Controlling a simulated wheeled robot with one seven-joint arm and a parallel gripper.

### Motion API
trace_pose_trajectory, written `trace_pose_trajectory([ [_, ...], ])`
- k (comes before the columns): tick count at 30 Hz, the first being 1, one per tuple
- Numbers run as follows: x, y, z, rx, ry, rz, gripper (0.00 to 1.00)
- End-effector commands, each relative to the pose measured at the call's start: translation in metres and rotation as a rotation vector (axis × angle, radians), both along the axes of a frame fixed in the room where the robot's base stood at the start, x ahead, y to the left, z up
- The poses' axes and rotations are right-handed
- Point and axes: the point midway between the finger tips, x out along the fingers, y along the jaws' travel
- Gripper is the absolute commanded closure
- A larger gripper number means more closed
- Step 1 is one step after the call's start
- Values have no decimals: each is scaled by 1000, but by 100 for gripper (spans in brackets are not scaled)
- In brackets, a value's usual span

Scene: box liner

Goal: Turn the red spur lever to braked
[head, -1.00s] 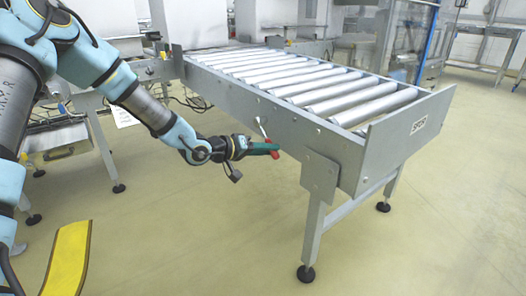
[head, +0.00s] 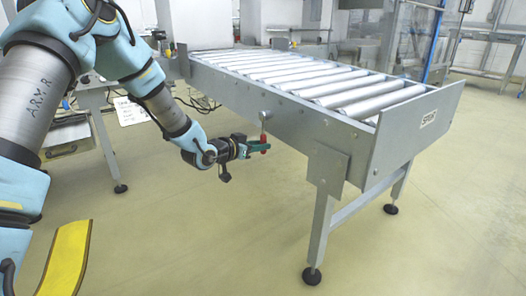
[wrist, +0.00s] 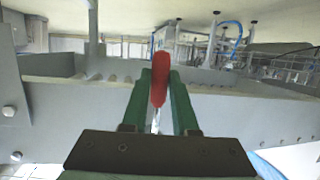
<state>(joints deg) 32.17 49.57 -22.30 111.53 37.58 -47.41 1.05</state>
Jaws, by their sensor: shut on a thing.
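The red spur lever (head: 264,138) is on the near side rail of the roller conveyor (head: 310,135). Its pale shank runs from a pivot on the rail down to the red grip, and it hangs about straight down in the head view. My gripper (head: 260,147) has green fingers and is shut on the red grip, coming from the left. In the wrist view the red grip (wrist: 159,80) stands between the two green fingers (wrist: 159,100), which hide part of it. I see no readable braked mark near the lever.
The conveyor's near leg (head: 322,215) stands to the right of my gripper, with a bracket plate above it. A yellow floor strip (head: 68,258) lies at lower left. The floor below my gripper is clear. A paper sign (head: 130,110) shows behind my arm.

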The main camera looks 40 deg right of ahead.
Motion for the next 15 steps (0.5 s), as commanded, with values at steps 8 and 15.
trace_pose_trajectory([
  [8,7,0,-1,-3,-78,0,100],
  [15,9,0,0,-4,-93,1,100],
])
